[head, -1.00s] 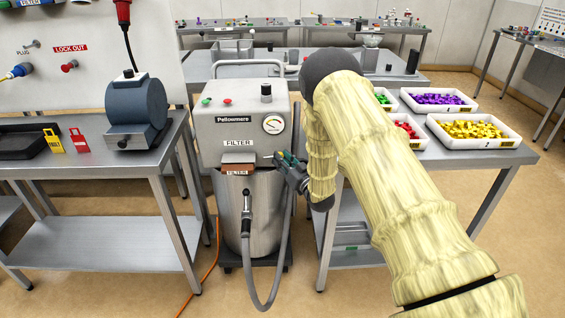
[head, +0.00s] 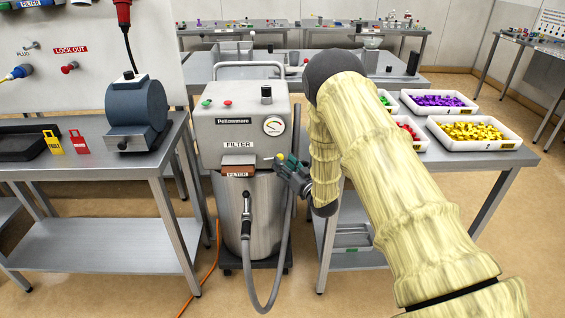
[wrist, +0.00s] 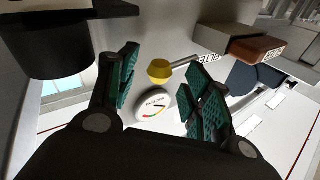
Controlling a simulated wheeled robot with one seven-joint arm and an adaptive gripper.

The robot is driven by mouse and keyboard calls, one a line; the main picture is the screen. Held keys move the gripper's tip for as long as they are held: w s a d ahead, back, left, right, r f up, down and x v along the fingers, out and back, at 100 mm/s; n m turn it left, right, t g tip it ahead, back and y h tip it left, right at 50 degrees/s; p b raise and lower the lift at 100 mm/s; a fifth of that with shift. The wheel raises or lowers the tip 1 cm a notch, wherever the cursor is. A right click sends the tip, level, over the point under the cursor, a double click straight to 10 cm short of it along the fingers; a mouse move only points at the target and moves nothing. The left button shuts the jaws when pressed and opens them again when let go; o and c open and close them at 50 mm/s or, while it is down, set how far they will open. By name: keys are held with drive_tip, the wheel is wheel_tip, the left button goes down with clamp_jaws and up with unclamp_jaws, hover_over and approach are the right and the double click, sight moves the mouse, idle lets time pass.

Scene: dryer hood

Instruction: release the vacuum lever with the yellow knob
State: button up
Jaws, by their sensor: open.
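The yellow knob (wrist: 160,71) sits on the end of a thin metal lever (wrist: 184,62) on the grey vacuum unit (head: 216,120). In the wrist view the knob lies between and ahead of my gripper's (wrist: 163,82) two teal-padded fingers, with clear space on both sides. The fingers are open and hold nothing. In the head view my gripper (head: 284,164) is at the unit's right front edge, below the gauge, and the yellow knob (head: 281,157) shows as a small spot at the fingertips. The fingers partly hide the lever there.
The round pressure gauge (wrist: 153,105) is close to the knob. The brown filter block (head: 238,161) is left of my gripper. A grey hose (head: 284,240) loops below. A table with parts trays (head: 473,146) stands right, another bench (head: 90,170) left.

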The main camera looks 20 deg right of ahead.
drive_tip(key=v, duration=1)
drive_tip(key=shift+s, duration=0.2)
drive_tip(key=s+a+f+m+g+h, duration=0.1)
drive_tip(key=s+a+f+g+h, duration=0.3)
drive_tip(key=s+f, duration=0.7)
drive_tip(key=s+a+f+m+g, duration=0.1)
drive_tip(key=s+f+g, duration=0.5)
drive_tip(key=s+f, duration=0.5)
drive_tip(key=s+a+f+g, duration=0.1)
drive_tip(key=s+g, duration=0.2)
drive_tip(key=s, duration=0.6)
drive_tip(key=s+a+g, duration=0.2)
drive_tip(key=s, duration=0.7)
drive_tip(key=s+a+f+g+h, duration=0.1)
drive_tip(key=s+g, duration=0.2)
drive_tip(key=s, duration=0.7)
drive_tip(key=shift+a+f+n+g+p, duration=0.2)
drive_tip(key=shift+f+n+g+p, duration=0.15)
drive_tip(key=shift+p, duration=0.1)
